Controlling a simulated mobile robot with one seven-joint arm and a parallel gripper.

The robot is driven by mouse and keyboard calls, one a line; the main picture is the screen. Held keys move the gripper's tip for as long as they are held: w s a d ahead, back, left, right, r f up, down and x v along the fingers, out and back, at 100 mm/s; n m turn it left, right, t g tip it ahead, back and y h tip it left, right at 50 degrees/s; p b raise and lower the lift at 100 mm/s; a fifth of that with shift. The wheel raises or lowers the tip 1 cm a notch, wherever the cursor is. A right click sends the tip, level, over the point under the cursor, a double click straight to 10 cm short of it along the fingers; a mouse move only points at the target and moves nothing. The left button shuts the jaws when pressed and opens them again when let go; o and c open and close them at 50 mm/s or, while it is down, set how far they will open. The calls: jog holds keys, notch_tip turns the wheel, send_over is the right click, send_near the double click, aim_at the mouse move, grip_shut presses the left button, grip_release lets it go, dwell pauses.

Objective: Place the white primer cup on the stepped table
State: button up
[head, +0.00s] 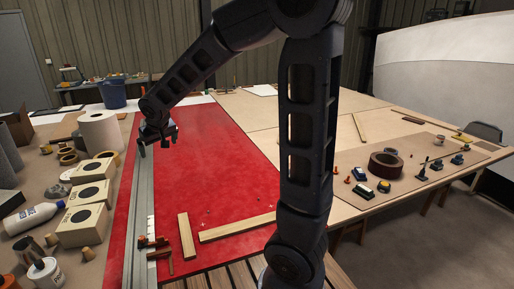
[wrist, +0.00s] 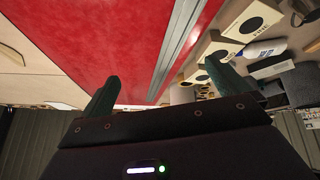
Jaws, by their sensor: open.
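The large table has a red covering (head: 220,150) and pale wooden surfaces (head: 335,125); I cannot tell clearly which part is stepped. My gripper (head: 160,138) is open and empty over the far left of the red area, well beyond the cup. Its two fingers stand apart in the wrist view (wrist: 160,85).
A metal rail (head: 142,200) runs along the red area's left edge. Left of it are boxes (head: 80,225), a white bottle (head: 30,218) and rolls. Wooden strips (head: 238,227) lie on the red. Tools and a dark ring (head: 385,164) lie right. The middle red area is clear.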

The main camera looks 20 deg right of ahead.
jog(key=s+d+r+m+h, duration=0.1)
jog(key=s+d+r, duration=0.25)
jog(key=d, duration=0.55)
jog(key=s+d+r+m, duration=0.15)
jog(key=s+d, duration=0.25)
jog(key=d, duration=0.5)
jog(key=s+d+m, duration=0.1)
jog(key=s+d, duration=0.4)
jog(key=s, duration=0.3)
jog(key=s+d+m+g, duration=0.1)
jog(key=s+d, duration=0.5)
jog(key=s, duration=0.2)
jog(key=shift+d+f, duration=0.15)
jog(key=shift+f, duration=0.05)
